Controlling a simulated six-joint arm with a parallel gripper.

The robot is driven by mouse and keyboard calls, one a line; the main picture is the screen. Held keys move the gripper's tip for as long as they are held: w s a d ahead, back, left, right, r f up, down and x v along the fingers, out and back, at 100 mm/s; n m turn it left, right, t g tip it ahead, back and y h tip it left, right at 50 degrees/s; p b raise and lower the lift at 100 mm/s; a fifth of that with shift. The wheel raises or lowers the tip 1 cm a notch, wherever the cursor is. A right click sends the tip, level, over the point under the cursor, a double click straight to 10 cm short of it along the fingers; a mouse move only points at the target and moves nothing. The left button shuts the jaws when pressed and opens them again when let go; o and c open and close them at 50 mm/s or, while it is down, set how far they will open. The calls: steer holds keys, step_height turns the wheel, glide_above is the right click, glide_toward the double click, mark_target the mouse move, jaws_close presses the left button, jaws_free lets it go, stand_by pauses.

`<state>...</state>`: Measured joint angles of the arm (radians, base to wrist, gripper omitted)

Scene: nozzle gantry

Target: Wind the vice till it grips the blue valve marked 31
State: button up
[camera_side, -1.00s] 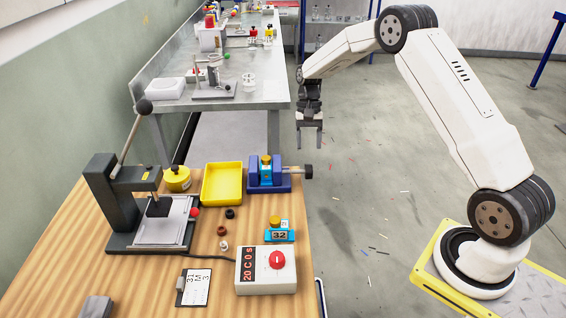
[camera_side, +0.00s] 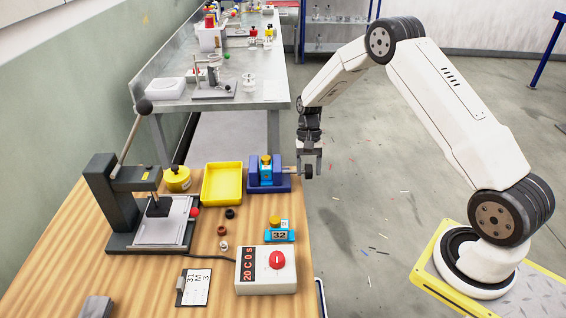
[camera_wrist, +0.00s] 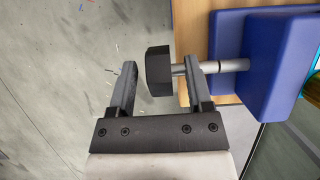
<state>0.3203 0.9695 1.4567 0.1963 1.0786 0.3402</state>
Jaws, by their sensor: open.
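The blue vice (camera_side: 281,183) stands at the right edge of the wooden table. A blue valve with a yellow cap (camera_side: 266,168) sits between its jaws; I cannot read its marking or tell whether the jaws touch it. The vice's black knob (camera_wrist: 158,70) is on a metal screw (camera_wrist: 232,65) that reaches out past the table edge. My gripper (camera_wrist: 159,66) is open, with one finger on each side of the knob in the wrist view. The right finger overlaps the screw just behind the knob. In the side view my gripper (camera_side: 308,172) hangs over the knob.
Another blue valve (camera_side: 280,236), marked 32, lies on the table (camera_side: 140,285). A yellow tray (camera_side: 222,184) is left of the vice. A press (camera_side: 125,200), a control box with a red button (camera_side: 265,270) and a card reading 31 (camera_side: 195,287) are nearby. Right of the table is open floor.

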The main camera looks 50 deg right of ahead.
jaws_close()
stand_by(0.4)
steer(key=shift+w+d+f+g+y, duration=0.1)
steer(key=shift+w+d+g+y, duration=0.05)
steer(key=shift+g+y, duration=1.25)
jaws_free()
